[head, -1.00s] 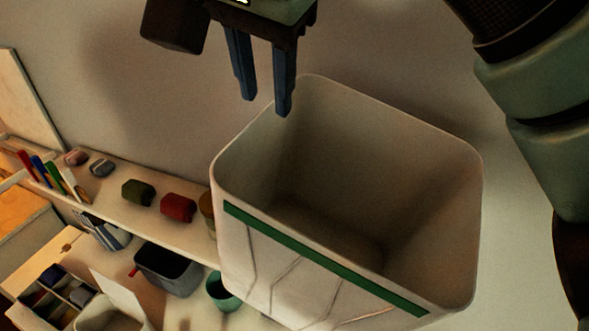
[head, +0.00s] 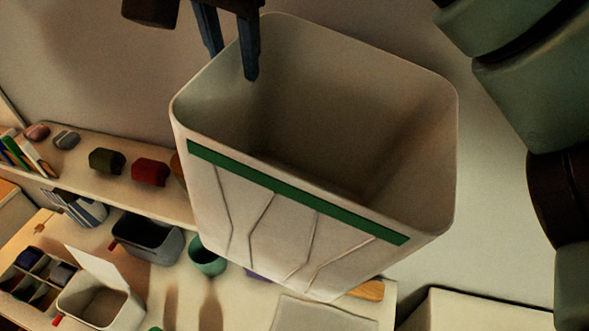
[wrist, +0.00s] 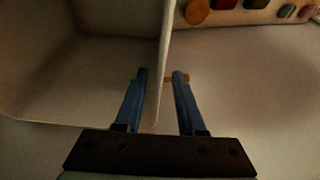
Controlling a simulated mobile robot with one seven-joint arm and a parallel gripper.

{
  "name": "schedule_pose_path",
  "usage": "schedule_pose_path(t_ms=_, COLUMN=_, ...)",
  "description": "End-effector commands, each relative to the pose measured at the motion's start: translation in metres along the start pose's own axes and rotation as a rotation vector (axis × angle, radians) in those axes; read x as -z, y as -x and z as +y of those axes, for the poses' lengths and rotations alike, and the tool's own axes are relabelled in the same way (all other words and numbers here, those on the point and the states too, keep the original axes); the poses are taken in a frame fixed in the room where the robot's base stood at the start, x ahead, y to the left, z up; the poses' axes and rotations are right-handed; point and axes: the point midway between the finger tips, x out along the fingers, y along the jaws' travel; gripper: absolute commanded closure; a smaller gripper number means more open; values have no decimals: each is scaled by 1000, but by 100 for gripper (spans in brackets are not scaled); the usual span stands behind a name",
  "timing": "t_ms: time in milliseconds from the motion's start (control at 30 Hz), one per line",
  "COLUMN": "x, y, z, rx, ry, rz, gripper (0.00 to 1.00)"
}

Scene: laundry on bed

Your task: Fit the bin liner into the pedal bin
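A large open-topped, box-shaped cream container (head: 340,245) has a green band and crease-like lines on its front. It looks like the bin liner; it also shows in the wrist view (wrist: 95,12). My gripper (head: 235,68) is at its far left rim. One finger is inside and the other outside, with the wall between them. In the wrist view my gripper (wrist: 162,72) has its fingers apart, and a gap shows beside the wall. A small white bin (head: 118,312) with a raised lid and a red tab, perhaps the pedal bin, stands at lower left.
A grey bin (head: 148,236) and a green cup (head: 207,258) stand on the table left of the container. A divided box (head: 38,275) is at far left. A shelf behind holds a red block (head: 150,172) and a dark green block (head: 107,161).

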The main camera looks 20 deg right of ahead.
Motion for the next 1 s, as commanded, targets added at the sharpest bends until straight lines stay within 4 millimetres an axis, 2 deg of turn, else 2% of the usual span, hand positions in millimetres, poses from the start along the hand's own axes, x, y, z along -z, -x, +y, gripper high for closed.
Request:
schedule_pose_path(t_ms=533, x=-2, y=-4, z=1, rx=-1, ry=0, rz=0, gripper=61)
schedule_pose_path(t_ms=733, x=-2, y=-4, z=1, rx=0, ry=0, rz=0, gripper=97)
schedule_pose_path(t_ms=767, x=-2, y=-4, z=1, rx=0, ry=0, rz=0, gripper=100)
schedule_pose_path(t_ms=1000, x=-2, y=-4, z=1, rx=0, ry=0, rz=0, gripper=100)
